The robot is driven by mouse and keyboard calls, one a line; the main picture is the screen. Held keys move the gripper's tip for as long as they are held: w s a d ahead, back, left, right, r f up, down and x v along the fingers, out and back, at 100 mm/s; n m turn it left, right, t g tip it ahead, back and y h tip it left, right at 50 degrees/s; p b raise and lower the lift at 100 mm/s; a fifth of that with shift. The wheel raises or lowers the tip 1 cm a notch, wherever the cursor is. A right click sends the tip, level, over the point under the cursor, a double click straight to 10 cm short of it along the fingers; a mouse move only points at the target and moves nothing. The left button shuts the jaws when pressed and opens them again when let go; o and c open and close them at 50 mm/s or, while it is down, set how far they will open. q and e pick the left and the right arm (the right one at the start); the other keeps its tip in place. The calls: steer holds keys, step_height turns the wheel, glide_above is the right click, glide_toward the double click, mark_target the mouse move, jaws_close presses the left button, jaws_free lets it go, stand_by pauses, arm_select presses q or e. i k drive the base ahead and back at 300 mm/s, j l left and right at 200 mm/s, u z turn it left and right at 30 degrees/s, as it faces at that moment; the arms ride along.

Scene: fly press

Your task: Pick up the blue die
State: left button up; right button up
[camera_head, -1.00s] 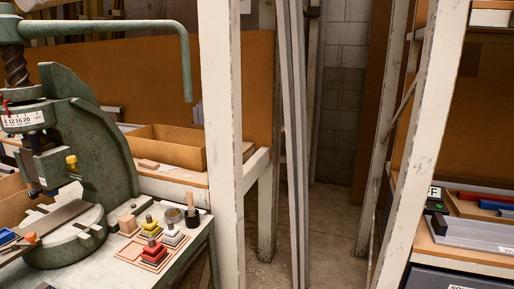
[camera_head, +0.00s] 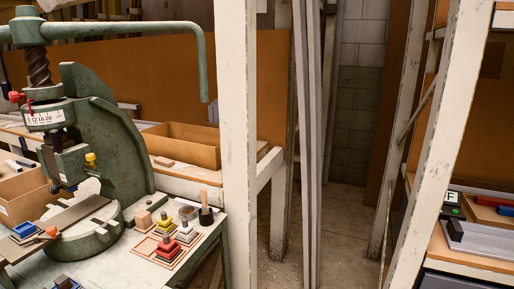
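Two blue pieces show at the left. A blue-topped stepped block (camera_head: 25,230) sits near the left end of the flat bar on the green fly press (camera_head: 115,150). Another blue-topped dark block (camera_head: 64,283) shows at the bottom edge, partly cut off by the frame. I cannot tell which one is the blue die. A wooden tray (camera_head: 149,247) on the bench holds a yellow die (camera_head: 165,222), a white die (camera_head: 186,233) and a red die (camera_head: 167,245). Neither of my grippers is in view.
A wooden block (camera_head: 143,219), a grey cup (camera_head: 188,213) and a brush (camera_head: 206,213) stand on the bench behind the dies. A white post (camera_head: 239,140) rises beside the bench. A shelf with coloured items (camera_head: 490,213) is at the right.

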mark_target(27, 229)
steer(key=u, duration=1.55)
steer(key=i+j, duration=0.2)
steer(key=j, duration=0.25)
steer(key=i+j+z, duration=0.15)
steer(key=j+z, duration=0.2)
steer(key=i+j+z, duration=0.1)
steer(key=j+z, duration=0.55)
steer(key=i+j, duration=0.05)
